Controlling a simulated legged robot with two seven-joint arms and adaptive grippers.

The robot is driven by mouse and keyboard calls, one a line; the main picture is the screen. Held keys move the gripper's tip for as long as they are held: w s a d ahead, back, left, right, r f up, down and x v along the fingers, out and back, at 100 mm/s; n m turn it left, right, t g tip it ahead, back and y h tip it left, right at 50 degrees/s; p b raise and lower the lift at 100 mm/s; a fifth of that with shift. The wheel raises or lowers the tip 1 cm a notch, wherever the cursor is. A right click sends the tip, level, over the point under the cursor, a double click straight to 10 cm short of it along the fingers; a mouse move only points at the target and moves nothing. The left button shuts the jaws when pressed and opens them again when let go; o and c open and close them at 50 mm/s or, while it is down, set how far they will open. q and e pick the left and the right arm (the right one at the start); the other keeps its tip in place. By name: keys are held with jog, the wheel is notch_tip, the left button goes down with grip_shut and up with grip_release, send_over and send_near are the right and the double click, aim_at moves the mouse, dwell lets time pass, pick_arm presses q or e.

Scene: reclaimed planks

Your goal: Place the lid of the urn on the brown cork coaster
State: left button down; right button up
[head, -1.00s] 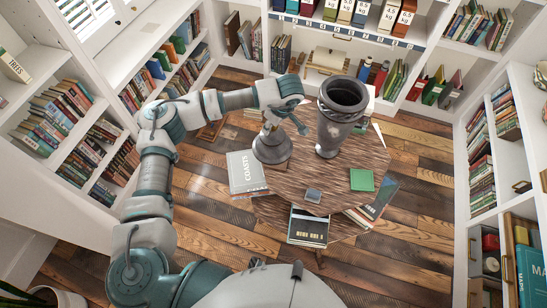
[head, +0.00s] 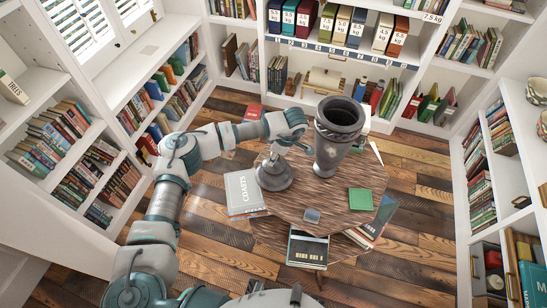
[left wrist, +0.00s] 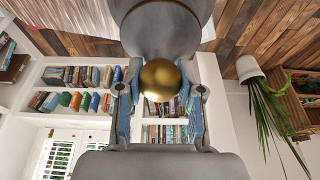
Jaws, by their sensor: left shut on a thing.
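The urn (head: 336,130) is a tall dark grey vessel, open at the top, upright on the round wooden table (head: 325,188). Its lid (head: 272,175) is a grey dome left of the urn, over the table's left part. My left gripper (head: 288,148) is shut on the lid's knob. In the left wrist view, the gold knob (left wrist: 161,79) sits between the fingers, with the grey lid (left wrist: 165,30) beyond it. I cannot tell whether the lid touches the tabletop. I cannot make out a brown cork coaster; the lid may hide it. My right gripper is not in view.
A grey book (head: 242,190) lies beside the lid at left. More books (head: 307,248) lie on a lower level. Bookshelves surround the table.

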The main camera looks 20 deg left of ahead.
aim_at(283, 165)
pick_arm(q)
jog(key=shift+f, duration=0.6)
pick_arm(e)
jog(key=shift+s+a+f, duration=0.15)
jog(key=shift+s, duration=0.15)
pick_arm(q)
jog(key=c, duration=0.7)
grip_release()
jog(key=shift+d, duration=0.1)
jog(key=v, duration=1.2)
jog(key=shift+b, duration=0.4)
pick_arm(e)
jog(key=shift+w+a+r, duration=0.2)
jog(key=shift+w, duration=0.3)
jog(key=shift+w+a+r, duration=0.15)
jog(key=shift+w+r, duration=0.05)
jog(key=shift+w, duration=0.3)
